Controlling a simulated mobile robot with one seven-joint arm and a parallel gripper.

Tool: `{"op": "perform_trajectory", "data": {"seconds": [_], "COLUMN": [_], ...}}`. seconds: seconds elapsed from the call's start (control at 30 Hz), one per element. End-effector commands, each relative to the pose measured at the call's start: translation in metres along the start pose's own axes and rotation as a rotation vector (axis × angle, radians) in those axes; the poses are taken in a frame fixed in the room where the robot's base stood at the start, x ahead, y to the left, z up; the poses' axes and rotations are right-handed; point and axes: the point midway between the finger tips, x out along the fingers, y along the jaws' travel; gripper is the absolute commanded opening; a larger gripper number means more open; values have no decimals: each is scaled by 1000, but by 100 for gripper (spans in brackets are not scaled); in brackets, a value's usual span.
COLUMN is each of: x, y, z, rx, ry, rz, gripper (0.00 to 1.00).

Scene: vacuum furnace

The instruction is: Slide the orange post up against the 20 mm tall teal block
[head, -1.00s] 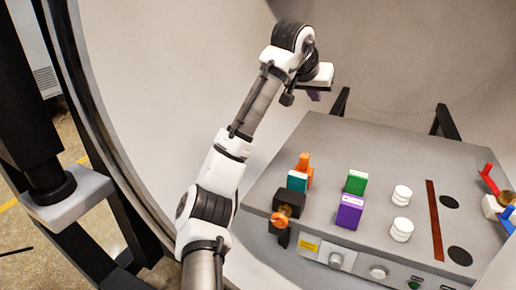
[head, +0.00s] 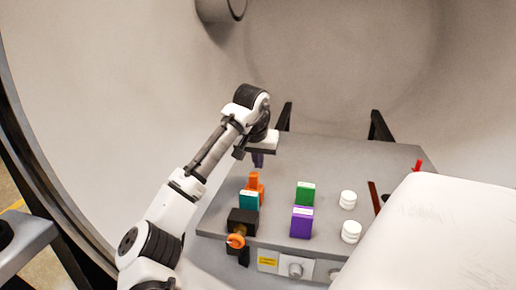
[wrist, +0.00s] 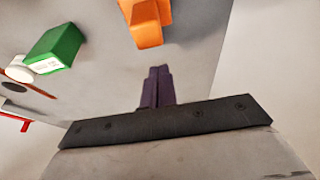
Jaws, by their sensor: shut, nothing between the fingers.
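The orange post (head: 254,182) stands on the grey panel, with a wide lower part and a narrower upper part. The teal block (head: 249,200), with a white top, stands just in front of it. They overlap in the head view, and I cannot tell whether they touch. My gripper (head: 257,160) is shut and empty, its purple fingers pointing down, behind the orange post. In the wrist view the fingers (wrist: 157,88) are apart from the orange post (wrist: 146,24), which is cut off at the top edge. The teal block does not show there.
A black block (head: 242,220) with an orange knob stands in front of the teal block. A green block (head: 306,194) and a purple block (head: 301,222) stand to the right, then white cylinders (head: 348,199). The panel (head: 335,155) behind them is bare. A large white shape hides the lower right.

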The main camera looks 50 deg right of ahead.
Motion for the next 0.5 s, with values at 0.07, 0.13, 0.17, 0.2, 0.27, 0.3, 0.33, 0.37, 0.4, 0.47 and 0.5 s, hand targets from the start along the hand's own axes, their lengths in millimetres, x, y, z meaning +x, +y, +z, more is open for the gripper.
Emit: {"op": "perform_trajectory", "data": {"seconds": [0.07,0.13,0.17,0.2,0.27,0.3,0.33,0.37,0.4,0.47,0.5], "x": [-2,-5,-6,-6,-8,-8,-8,-8,-8,-9,-9], "y": [-1,-1,0,0,0,0,0,0,0,0,0], "z": [9,16,18,20,23,24,25,26,26,26,26], "rx": [1,0,0,0,0,0,0,0,-1,-1,-1], "ry": [-2,-2,-2,-2,-2,-2,-2,-2,-2,-2,-2], "rz": [-1,-1,-1,-1,-1,-1,0,0,0,0,0], "gripper": [0,0,0,0,0,0,0,0,0,0,0]}}
